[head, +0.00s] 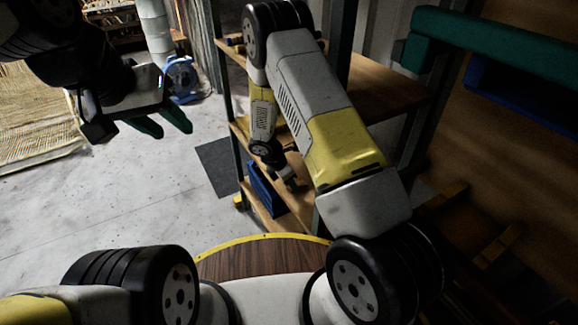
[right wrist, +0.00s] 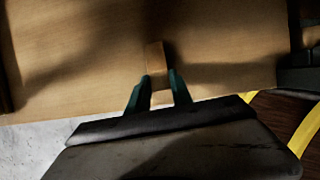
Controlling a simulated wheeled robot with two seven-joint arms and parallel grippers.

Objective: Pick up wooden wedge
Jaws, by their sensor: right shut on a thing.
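The wooden wedge (right wrist: 155,57) is a small light-brown block in the right wrist view, against a wooden shelf board of similar colour. My right gripper (right wrist: 158,84) has its two green fingers on either side of the wedge and is shut on it. The wedge's near end is between the fingers and its far end sticks out beyond them. I cannot tell whether it touches the board. In the head view my right gripper (head: 291,182) is small and dark at the lower shelves, and the wedge cannot be made out. My left gripper (head: 170,127) hangs at the upper left, open and empty.
A shelf rack with wooden boards (head: 385,92) and dark posts stands around my right arm. A blue bin (head: 264,190) is on its lower level. Green and blue bars (head: 490,40) are at the upper right. The concrete floor (head: 110,200) at left is clear.

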